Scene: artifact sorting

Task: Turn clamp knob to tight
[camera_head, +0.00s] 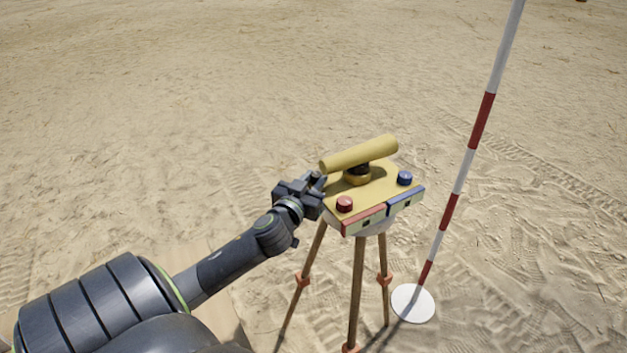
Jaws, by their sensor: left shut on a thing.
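A yellow surveying instrument (371,185) with a tube-shaped scope (358,154) stands on a tripod (357,285). A red knob (344,203) and a blue knob (405,178) sit on top of its plate, near the front edge. A red panel and a blue panel are on its front face. My left gripper (319,183) is at the plate's left edge, beside the scope's left end. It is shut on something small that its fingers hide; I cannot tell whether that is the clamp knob. My right gripper is not in view.
A red and white striped pole (462,172) rises from a white round base (412,303) right of the tripod. The tripod's legs spread below the instrument. The sandy ground around is open.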

